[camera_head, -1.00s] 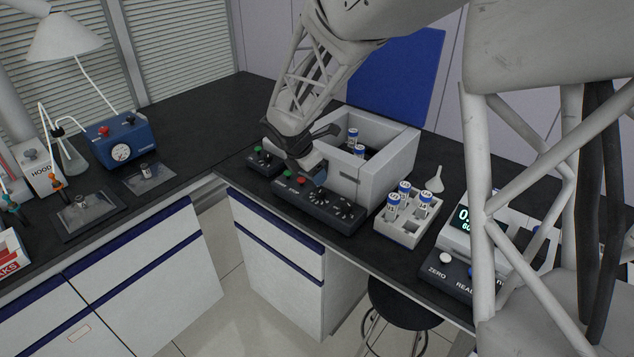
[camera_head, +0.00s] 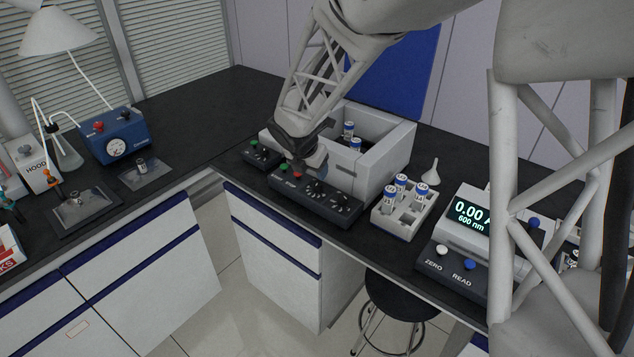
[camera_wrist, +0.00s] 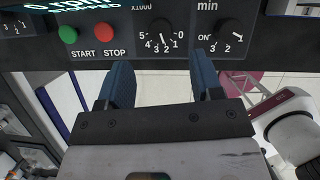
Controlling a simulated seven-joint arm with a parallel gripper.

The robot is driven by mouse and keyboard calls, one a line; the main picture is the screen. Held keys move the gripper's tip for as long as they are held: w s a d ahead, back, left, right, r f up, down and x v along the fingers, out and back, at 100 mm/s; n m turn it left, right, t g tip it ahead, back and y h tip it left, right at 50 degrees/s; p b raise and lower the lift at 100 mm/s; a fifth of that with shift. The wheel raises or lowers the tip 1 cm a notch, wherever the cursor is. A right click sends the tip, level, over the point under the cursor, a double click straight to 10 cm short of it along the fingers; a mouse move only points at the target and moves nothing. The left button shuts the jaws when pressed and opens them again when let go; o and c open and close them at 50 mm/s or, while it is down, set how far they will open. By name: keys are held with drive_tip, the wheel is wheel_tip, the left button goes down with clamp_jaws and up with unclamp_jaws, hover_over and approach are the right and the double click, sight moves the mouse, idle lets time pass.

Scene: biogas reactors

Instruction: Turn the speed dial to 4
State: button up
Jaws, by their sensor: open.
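The speed dial (camera_wrist: 162,36) is a black knob marked ×1000 with numbers 0 to 5 around it. My gripper (camera_wrist: 163,76) is open and empty. Its two blue fingers are apart, just short of the dial in the wrist view, one to each side of it. In the head view my gripper (camera_head: 312,160) hangs over the panel.
The green START button (camera_wrist: 68,35) and red STOP button (camera_wrist: 111,32) lie left of the dial. A timer dial (camera_wrist: 228,33) marked min lies right of it. A vial rack (camera_head: 403,222) and a photometer (camera_head: 465,225) stand to the right.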

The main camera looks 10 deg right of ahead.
sight(318, 183)
drive_tip(key=shift+x, duration=3.75)
drive_tip(key=c, duration=0.9)
